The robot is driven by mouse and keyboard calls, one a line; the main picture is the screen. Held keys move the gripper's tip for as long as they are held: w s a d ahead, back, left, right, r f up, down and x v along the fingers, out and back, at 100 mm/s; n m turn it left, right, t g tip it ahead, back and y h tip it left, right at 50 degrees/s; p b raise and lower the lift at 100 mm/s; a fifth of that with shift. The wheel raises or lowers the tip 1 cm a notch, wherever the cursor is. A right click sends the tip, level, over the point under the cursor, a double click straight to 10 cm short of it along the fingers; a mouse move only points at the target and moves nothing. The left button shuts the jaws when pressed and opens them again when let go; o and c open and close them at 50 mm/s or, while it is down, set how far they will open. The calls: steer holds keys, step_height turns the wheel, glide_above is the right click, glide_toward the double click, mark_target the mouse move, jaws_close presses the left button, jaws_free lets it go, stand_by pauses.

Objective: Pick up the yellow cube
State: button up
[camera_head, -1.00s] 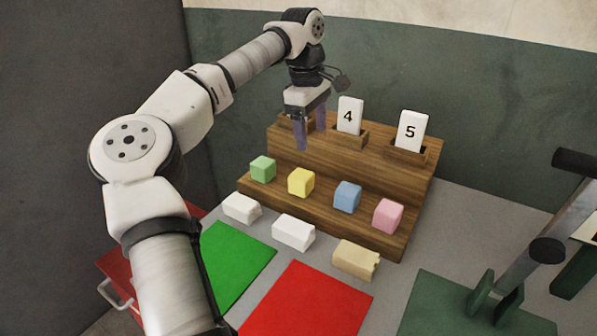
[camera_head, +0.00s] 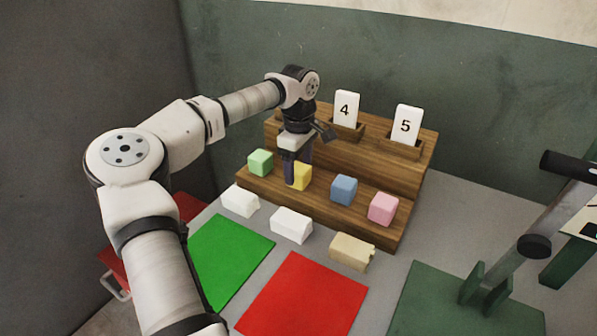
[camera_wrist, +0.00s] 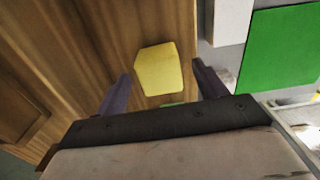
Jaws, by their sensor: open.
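The yellow cube (camera_head: 303,176) sits on the lower step of the wooden stand, between the green cube and the blue cube. My gripper (camera_head: 297,176) is at the cube, its purple fingers partly covering it in the head view. In the wrist view the yellow cube (camera_wrist: 158,69) shows between and a little beyond the two fingertips of my gripper (camera_wrist: 160,82). The fingers are apart, with a gap on each side of the cube, and hold nothing.
Close by on the step are a green cube (camera_head: 260,162), a blue cube (camera_head: 344,190) and a pink cube (camera_head: 383,208). Cards 4 (camera_head: 345,108) and 5 (camera_head: 406,123) stand on the upper step. White blocks (camera_head: 291,225) and a tan block (camera_head: 352,252) lie in front.

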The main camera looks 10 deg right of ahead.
steer(key=shift+f, duration=0.85)
steer(key=shift+c, duration=0.4)
steer(key=c, duration=1)
steer(key=shift+r, duration=0.15)
